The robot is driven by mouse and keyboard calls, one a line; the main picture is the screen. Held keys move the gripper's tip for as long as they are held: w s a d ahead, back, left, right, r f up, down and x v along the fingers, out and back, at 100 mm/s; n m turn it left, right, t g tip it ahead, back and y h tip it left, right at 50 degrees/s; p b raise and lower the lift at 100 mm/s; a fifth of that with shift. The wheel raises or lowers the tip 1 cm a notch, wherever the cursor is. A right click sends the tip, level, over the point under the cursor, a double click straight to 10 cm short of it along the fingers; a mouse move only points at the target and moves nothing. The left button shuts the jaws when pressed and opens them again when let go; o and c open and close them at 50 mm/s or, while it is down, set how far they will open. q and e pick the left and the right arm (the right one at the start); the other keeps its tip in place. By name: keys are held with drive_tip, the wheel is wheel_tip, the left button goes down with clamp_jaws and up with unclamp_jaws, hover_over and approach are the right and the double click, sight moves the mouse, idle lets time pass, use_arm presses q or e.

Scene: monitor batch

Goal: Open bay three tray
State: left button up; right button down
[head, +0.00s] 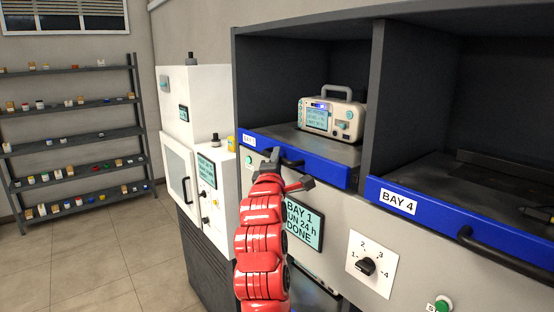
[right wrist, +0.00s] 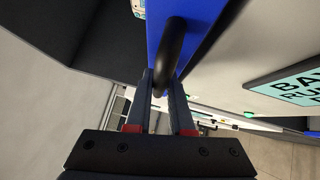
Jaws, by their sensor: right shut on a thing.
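The tray with a blue front (head: 320,168) sits in the left one of the two upper bays in the head view. Its white label (head: 249,140) starts with "BAY", but its number is too small to read. A dark bar handle (head: 291,161) runs along the blue front and shows large in the right wrist view (right wrist: 172,50). My right gripper (head: 288,166) is at this handle, its fingers shut on the bar (right wrist: 160,84). A beige monitor (head: 334,116) with a teal screen stands on the tray. My left gripper is not in view.
The BAY 4 tray (head: 450,222) with its own handle is at right. Below are a screen reading "BAY 1" (head: 303,226), a selector dial (head: 367,266) and a green button (head: 443,304). A white cabinet (head: 205,130) stands left; shelves (head: 75,140) stand behind open floor.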

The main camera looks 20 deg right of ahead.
drive_tip(key=shift+a+f, duration=0.1)
drive_tip(key=shift+a, duration=0.05)
drive_tip(key=s+a+b, duration=0.2)
drive_tip(key=s+a, duration=0.2)
drive_tip(key=a, duration=0.7)
drive_tip(key=s+a+b, duration=0.2)
drive_tip(key=s+a, duration=0.2)
drive_tip(key=a, duration=0.7)
drive_tip(key=shift+s+a, duration=0.15)
drive_tip(key=shift+a, duration=0.05)
drive_tip(key=c, duration=1.1)
unclamp_jaws()
